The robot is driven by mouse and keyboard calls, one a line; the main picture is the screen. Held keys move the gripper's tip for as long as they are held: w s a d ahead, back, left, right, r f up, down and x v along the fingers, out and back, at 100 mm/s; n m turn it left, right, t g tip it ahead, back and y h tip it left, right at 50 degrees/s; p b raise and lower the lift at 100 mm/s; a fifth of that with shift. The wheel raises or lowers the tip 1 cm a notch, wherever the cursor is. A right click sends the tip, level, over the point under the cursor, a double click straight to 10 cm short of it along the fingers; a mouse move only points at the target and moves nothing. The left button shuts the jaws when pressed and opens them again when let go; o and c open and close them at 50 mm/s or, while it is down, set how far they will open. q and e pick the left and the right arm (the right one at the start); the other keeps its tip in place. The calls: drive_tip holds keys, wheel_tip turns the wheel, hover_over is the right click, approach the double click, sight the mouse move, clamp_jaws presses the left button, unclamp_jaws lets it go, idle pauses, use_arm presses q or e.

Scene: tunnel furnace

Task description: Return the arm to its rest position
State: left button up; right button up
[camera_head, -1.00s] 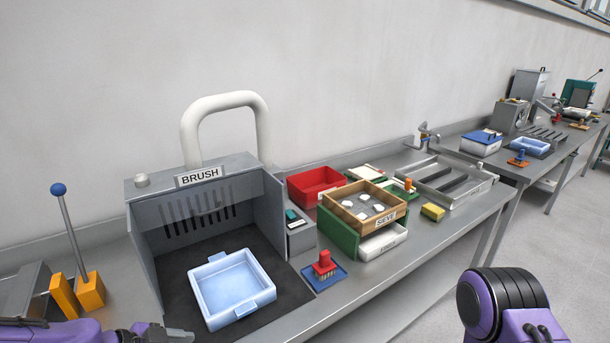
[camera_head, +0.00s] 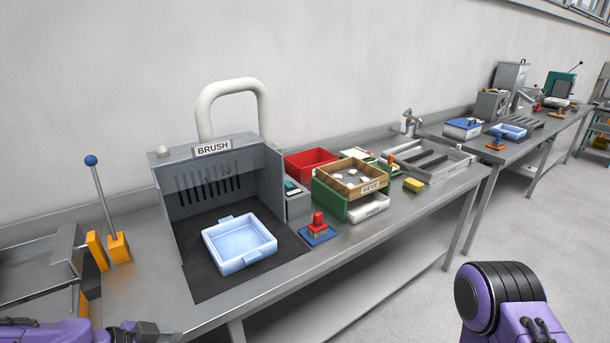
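My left arm (camera_head: 70,330) shows at the bottom left corner of the head view. The dark end of its gripper (camera_head: 158,333) is low at the bottom edge, apart from the bench things. Whether its fingers are open or shut cannot be made out. My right arm (camera_head: 505,305) shows at the bottom right as a purple and black joint. The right gripper is out of view. A light blue tray (camera_head: 240,244) sits on the dark floor of the grey BRUSH booth (camera_head: 215,180), clear of both arms.
A lever with a blue knob (camera_head: 101,200) stands left of the booth. Right of it are a red bin (camera_head: 310,163), a red brush on a blue base (camera_head: 318,230), a wooden SIEVE box (camera_head: 352,178) and a yellow sponge (camera_head: 413,185). The floor (camera_head: 400,310) before the bench is clear.

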use_arm(q)
drive_tip(key=w+a+f+n+t+y, duration=0.25)
drive_tip(key=a+n+y, duration=0.35)
drive_tip(key=n, duration=0.5)
drive_tip(key=s+a+f+n+g+y+b, duration=0.1)
drive_tip(key=s+a+f+n+y+b, duration=0.1)
drive_tip(key=a+f+n+y+b, duration=0.45)
drive_tip(key=s+d+f+m+g+h, duration=0.1)
drive_tip(key=s+d+f, duration=0.2)
drive_tip(key=s+f, duration=0.5)
drive_tip(key=s+d+f+g+h+b, duration=0.1)
drive_tip(key=s+d+f, duration=0.3)
drive_tip(key=s+f, duration=0.5)
wheel_tip(320, 180, down, 4)
drive_tip(key=shift+s+f+m+g, duration=0.15)
drive_tip(key=shift+s+m+g, duration=0.15)
drive_tip(key=shift+g, duration=0.35)
use_arm(e)
wheel_tip(320, 180, down, 8)
drive_tip(key=shift+w, duration=0.25)
use_arm(q)
drive_tip(key=shift+w, duration=0.1)
